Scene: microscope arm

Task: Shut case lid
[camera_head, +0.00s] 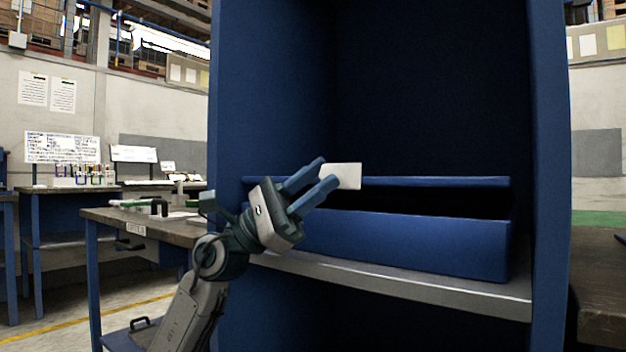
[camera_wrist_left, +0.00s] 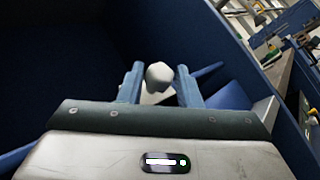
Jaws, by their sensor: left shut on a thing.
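The case (camera_head: 410,241) is a blue box on a grey shelf inside a tall blue cabinet. Its lid (camera_head: 440,182) is a thin blue slab above the case, seen edge-on, with a dark gap between lid and front wall. A white tab (camera_head: 347,176) stands at the lid's front edge. My left gripper (camera_head: 328,172) reaches in from the left and is shut on this tab. In the left wrist view the pale tab (camera_wrist_left: 159,76) sits between the fingers. My right gripper is not in view.
The cabinet's side walls (camera_head: 548,150) flank the case closely. The shelf's front edge (camera_head: 400,280) runs below it. A workbench (camera_head: 150,224) with small items stands at the left, and another bench top (camera_head: 600,280) at the right. The space above the lid is empty.

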